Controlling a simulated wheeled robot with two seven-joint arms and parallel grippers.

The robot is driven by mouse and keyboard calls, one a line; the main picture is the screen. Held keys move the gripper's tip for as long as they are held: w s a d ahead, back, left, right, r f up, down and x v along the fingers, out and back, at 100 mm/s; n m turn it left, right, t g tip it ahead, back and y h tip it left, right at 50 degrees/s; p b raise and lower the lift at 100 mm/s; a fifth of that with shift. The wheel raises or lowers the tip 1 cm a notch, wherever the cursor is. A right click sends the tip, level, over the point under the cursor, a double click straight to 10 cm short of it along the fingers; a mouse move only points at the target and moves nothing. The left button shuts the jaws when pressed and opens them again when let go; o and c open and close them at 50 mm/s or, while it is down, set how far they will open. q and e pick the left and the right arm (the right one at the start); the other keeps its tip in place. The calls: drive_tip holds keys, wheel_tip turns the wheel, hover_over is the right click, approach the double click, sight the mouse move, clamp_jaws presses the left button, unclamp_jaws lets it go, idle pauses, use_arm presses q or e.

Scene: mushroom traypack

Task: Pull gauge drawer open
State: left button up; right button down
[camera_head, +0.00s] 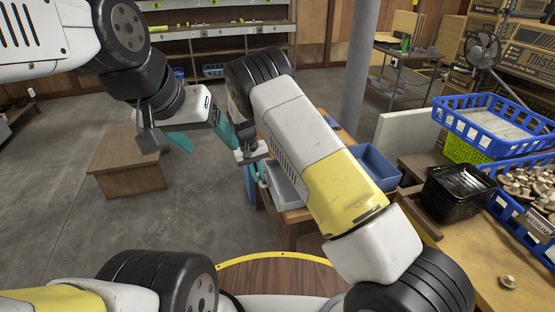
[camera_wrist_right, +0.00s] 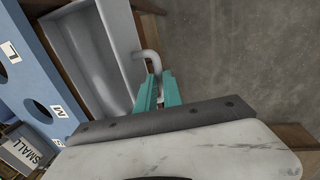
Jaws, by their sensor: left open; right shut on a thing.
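The gauge drawer is a light grey open tray (camera_wrist_right: 92,55) with a bent grey handle (camera_wrist_right: 150,58) on its side in the right wrist view. The drawer also shows in the head view (camera_head: 287,188), partly hidden by my right arm. My right gripper (camera_wrist_right: 158,88) has its teal fingers closed on the handle; in the head view it points down at the drawer's left end. A blue gauge panel (camera_wrist_right: 38,75) with round holes marked L and M stands beside the drawer. My left gripper (camera_head: 203,137) is open and empty, left of my right gripper, above the floor.
A blue bin (camera_head: 376,166) sits right of the drawer. A black tray (camera_head: 455,190) and blue crates (camera_head: 492,125), one with mushrooms, stand on the right-hand table. A wooden box (camera_head: 127,170) stands on the floor at left.

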drive_tip(key=a, duration=0.2)
drive_tip(key=s+a, duration=0.1)
drive_tip(key=a, duration=0.1)
drive_tip(key=shift+s+a, duration=0.15)
drive_tip(key=c, duration=1.5)
unclamp_jaws()
drive_tip(key=r, duration=0.2)
drive_tip(key=a+r, duration=0.1)
drive_tip(key=r, duration=0.4)
drive_tip(key=shift+s+a+r, duration=0.15)
drive_tip(key=shift+s+r, duration=0.1)
drive_tip(key=shift+r, duration=0.1)
